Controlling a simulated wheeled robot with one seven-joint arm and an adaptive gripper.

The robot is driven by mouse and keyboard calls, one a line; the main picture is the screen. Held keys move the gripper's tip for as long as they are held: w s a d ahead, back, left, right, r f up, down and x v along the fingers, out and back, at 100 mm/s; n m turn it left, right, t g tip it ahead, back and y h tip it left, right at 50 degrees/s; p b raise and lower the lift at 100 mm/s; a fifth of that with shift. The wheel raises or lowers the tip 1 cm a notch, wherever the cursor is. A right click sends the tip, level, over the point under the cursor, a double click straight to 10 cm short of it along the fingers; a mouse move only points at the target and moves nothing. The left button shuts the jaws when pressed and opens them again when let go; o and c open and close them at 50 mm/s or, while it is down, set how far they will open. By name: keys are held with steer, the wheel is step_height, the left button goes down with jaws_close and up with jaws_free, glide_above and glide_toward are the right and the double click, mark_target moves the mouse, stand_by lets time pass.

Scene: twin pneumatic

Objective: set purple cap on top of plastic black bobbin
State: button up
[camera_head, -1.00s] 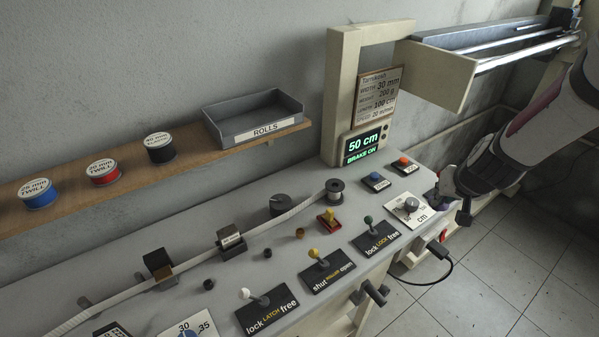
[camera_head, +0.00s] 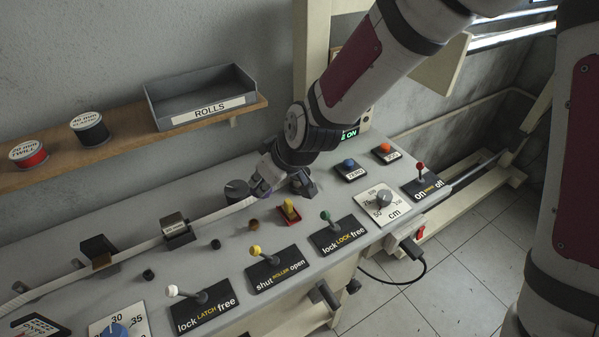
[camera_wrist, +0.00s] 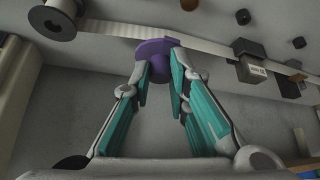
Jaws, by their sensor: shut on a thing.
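My gripper (camera_wrist: 158,75) is shut on the purple cap (camera_wrist: 155,47), which shows between the teal fingertips in the wrist view. In the head view my gripper (camera_head: 268,184) is low over the bench, beside the white tape, and the fingers mostly hide the cap. A dark-flanged spool with a pale core (camera_wrist: 60,20), which looks like the bobbin, stands at the upper left of the wrist view, apart from the cap. In the head view my gripper and wrist largely hide it. I cannot tell whether the cap touches anything below.
Upright levers (camera_head: 327,217) line the front. The rolls tray (camera_head: 200,100) sits on the shelf.

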steer(key=shift+s+a+n, duration=0.3)
steer(key=shift+s+a, duration=0.05)
steer(key=shift+a, duration=0.15)
steer(key=w+d, duration=0.3)
steer(key=w, duration=0.1)
steer(key=w+d+f+p, duration=0.1)
steer(key=w+d, duration=0.2)
steer(key=w, duration=0.1)
steer(key=w+d, duration=0.2)
steer(key=w, duration=0.2)
steer(key=shift+w+d+f+p, duration=0.2)
steer(key=shift+d+p, duration=0.15)
steer(key=shift+d, duration=0.05)
steer(key=shift+w+f, duration=0.1)
steer(key=shift+d+f+p, duration=0.1)
steer(key=shift+f+p, duration=0.25)
steer(key=shift+f, duration=1.35)
steer(key=shift+f, duration=0.15)
steer(key=shift+f, duration=0.15)
steer(key=o, duration=0.8)
